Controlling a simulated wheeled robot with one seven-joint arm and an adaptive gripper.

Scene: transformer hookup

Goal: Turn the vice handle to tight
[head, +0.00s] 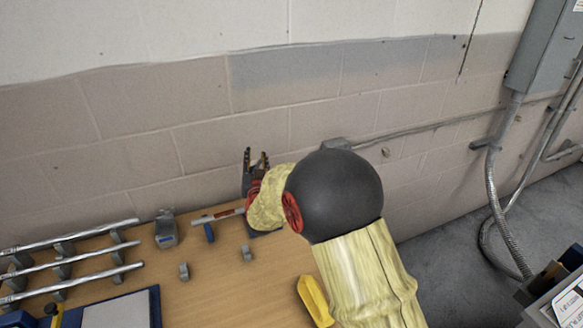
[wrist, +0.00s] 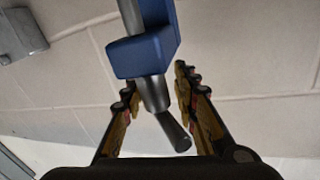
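My gripper (head: 255,158) is above the back edge of the wooden bench in the head view, its fingers pointing up near the wall. In the wrist view my gripper (wrist: 156,84) is open, with its two fingers spread apart. A blue block (wrist: 145,52) with a grey metal bar, which looks like part of the vice, hangs into the picture from the top. A dark grey handle end (wrist: 173,131) sticks out below it, between the fingers, with gaps on both sides. I cannot clearly pick out the vice in the head view; my arm covers part of the bench.
The wooden bench (head: 225,275) holds several metal rods on stands (head: 75,262) at left, a grey block (head: 166,229), a red-and-grey tool (head: 217,216) and a yellow object (head: 315,300). A block wall stands close behind. A grey electrical box (head: 545,48) with conduit is at right.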

